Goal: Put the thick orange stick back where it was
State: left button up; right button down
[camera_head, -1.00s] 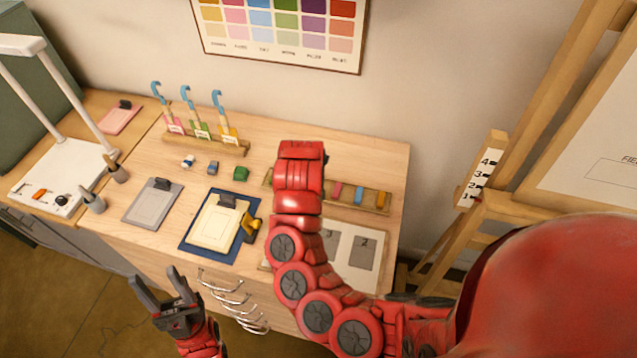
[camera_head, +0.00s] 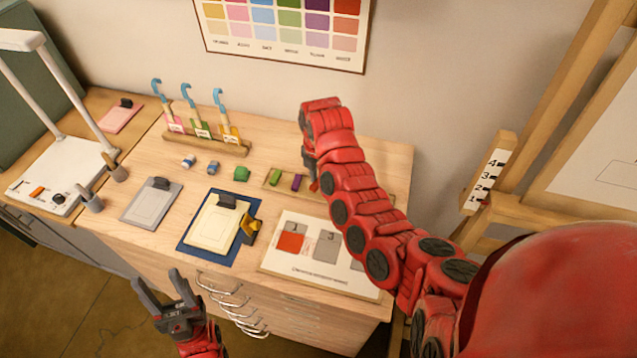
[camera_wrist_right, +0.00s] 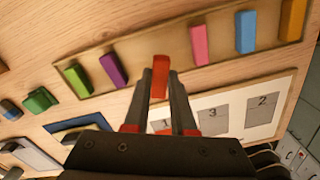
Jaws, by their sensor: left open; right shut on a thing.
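The thick orange stick (camera_wrist_right: 160,78), reddish orange, is upright between the fingers of my right gripper (camera_wrist_right: 160,85), shut on it. In the right wrist view it shows in front of the wooden stick tray (camera_wrist_right: 150,45), near the gap between the purple stick (camera_wrist_right: 113,70) and the pink stick (camera_wrist_right: 199,45). Whether it touches the tray I cannot tell. In the head view my right gripper (camera_head: 312,180) is at the tray, mostly hidden by my arm, and the stick is hidden. My left gripper (camera_head: 158,287) is open and empty before the table's front edge.
The tray also holds a green stick (camera_wrist_right: 77,80), a blue stick (camera_wrist_right: 245,32) and a yellow-orange stick (camera_wrist_right: 292,20). A numbered card (camera_head: 310,262) with an orange swatch lies in front. A green block (camera_head: 241,174) stands left of the tray. A brush rack (camera_head: 205,142) is behind.

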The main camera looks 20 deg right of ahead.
jog(key=shift+w+d, duration=0.25)
jog(key=shift+w, duration=0.4)
jog(key=shift+p, duration=0.35)
notch_tip(320, 180, down, 3)
jog(key=shift+r+p, duration=0.1)
jog(key=shift+p, duration=0.7)
jog(key=shift+f, duration=0.35)
jog(key=shift+w, duration=0.1)
jog(key=shift+f, duration=0.1)
jog(key=shift+f, duration=0.15)
jog(key=c, duration=0.7)
grip_release()
jog(key=shift+c, duration=0.2)
